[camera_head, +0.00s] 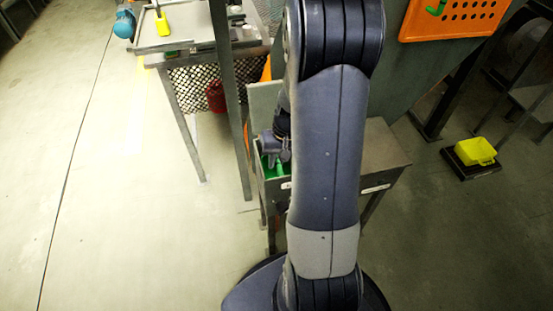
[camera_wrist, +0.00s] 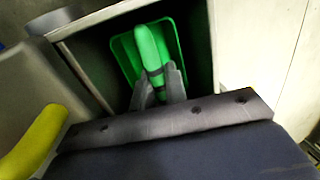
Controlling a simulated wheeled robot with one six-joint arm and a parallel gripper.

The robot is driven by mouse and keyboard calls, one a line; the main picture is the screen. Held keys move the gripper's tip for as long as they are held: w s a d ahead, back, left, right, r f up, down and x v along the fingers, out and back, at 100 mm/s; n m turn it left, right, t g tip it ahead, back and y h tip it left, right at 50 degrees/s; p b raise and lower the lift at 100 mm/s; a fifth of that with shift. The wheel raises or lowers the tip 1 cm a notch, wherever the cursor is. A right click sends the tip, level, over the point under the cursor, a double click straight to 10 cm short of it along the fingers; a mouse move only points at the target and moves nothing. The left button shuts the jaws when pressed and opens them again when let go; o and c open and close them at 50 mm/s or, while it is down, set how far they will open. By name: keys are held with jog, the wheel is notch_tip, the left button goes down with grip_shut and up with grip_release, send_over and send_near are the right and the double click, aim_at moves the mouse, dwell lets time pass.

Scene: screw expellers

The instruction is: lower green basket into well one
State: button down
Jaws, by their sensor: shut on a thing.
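The green basket (camera_wrist: 118,45) has a thick upright green handle (camera_wrist: 147,48). In the wrist view my gripper (camera_wrist: 158,88) is shut on this handle, one finger on each side. The basket sits within the dark opening of a grey metal box, inside its rim (camera_wrist: 95,18); I cannot tell whether it touches the bottom. In the head view a bit of the green basket (camera_head: 272,171) shows at the left part of the grey box (camera_head: 385,152), just below my wrist. My arm hides much of the box, and no well number is readable.
A yellow rounded piece (camera_wrist: 34,143) lies at the lower left in the wrist view. An orange perforated panel (camera_head: 455,18) is at the top right. A post (camera_head: 229,100) stands left of the box. The left floor is clear.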

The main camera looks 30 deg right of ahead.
jog(key=c, duration=0.9)
grip_release()
jog(key=shift+c, duration=0.2)
notch_tip(320, 180, up, 10)
jog(key=p, duration=0.8)
jog(key=shift+f, duration=0.15)
